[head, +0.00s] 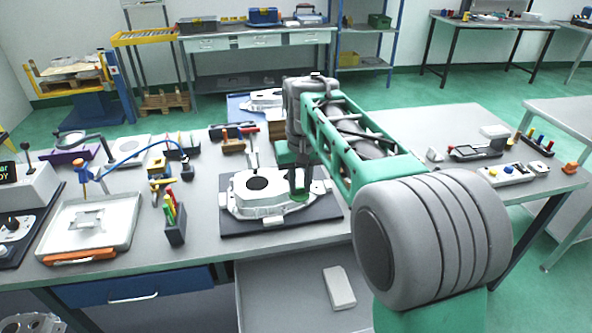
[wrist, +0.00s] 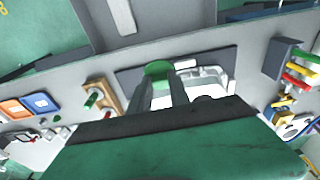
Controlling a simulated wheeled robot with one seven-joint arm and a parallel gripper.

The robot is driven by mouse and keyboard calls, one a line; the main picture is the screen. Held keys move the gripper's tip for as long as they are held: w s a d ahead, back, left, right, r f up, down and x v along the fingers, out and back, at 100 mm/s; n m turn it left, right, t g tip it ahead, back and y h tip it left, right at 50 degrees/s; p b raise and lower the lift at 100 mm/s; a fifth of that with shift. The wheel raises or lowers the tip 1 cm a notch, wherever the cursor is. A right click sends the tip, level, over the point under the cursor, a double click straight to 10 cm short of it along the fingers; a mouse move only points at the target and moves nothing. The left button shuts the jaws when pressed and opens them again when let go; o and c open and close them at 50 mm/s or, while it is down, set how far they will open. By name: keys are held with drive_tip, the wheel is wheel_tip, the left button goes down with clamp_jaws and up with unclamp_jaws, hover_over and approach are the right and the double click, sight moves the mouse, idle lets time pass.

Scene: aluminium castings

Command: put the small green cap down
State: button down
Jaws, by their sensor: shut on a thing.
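The small green cap (head: 299,197) is a flat round disc. It also shows in the wrist view (wrist: 158,69), between my fingertips. My gripper (head: 298,186) points down and is shut on the cap; in the wrist view its two fingers (wrist: 160,84) reach up to the cap's near edge. The cap is at the right end of a pale aluminium casting (head: 240,203), which lies on a dark mat (head: 323,211). The casting shows partly in the wrist view (wrist: 208,76). I cannot tell whether the cap touches the casting or hangs just above it.
A dark holder (head: 175,230) with coloured-handled tools stands left of the mat, beside a metal tray (head: 118,238). A wooden block (head: 233,146) with a red-handled tool is behind. The bench right of my arm has free room before the devices (head: 476,150).

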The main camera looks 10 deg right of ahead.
drive_tip(key=w+r+p, duration=0.2)
drive_tip(key=w+r, duration=0.2)
drive_tip(key=w, duration=0.3)
drive_tip(key=w+d+f+p, duration=0.1)
drive_tip(key=w+f+p, duration=0.6)
drive_tip(key=w+f, duration=0.5)
drive_tip(key=shift+f, duration=0.4)
drive_tip(key=shift+f, duration=0.1)
drive_tip(key=shift+f, duration=0.3)
drive_tip(key=c, duration=1.2)
unclamp_jaws()
drive_tip(key=shift+c, duration=0.2)
